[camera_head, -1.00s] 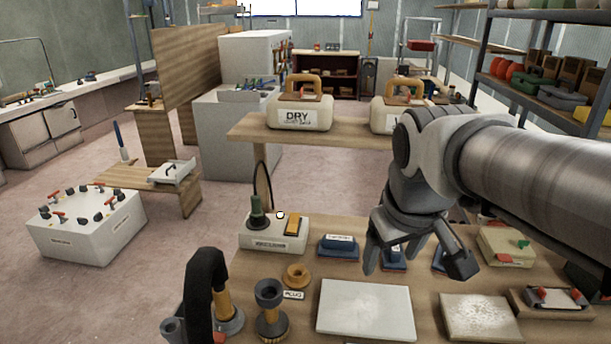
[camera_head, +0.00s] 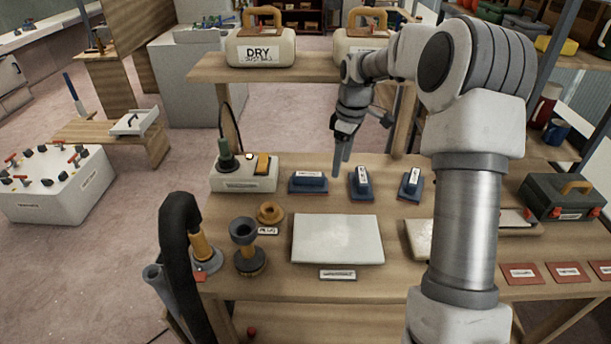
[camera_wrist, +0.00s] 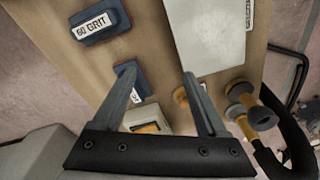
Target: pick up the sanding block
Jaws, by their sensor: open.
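Three blue sanding blocks with white labels stand in a row on the wooden bench: a left one (camera_head: 309,181), a middle one (camera_head: 361,183) and a right one (camera_head: 411,184). The label text is too small to read in the head view. My gripper (camera_head: 342,162) is open and empty, fingers pointing down, above the bench around the left and middle blocks. In the wrist view, a block labelled "60 GRIT" (camera_wrist: 96,22) lies beyond the fingers at upper left. Another blue block (camera_wrist: 142,84) is partly hidden behind the left finger of my gripper (camera_wrist: 160,80).
A white panel (camera_head: 338,239) lies in front of the blocks. A pale box (camera_head: 244,183) with a green-corded tool stands left. A dark funnel-shaped piece (camera_head: 244,232) and a black hose (camera_head: 180,240) are at front left. A raised shelf (camera_head: 290,70) with "DRY" containers stands behind.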

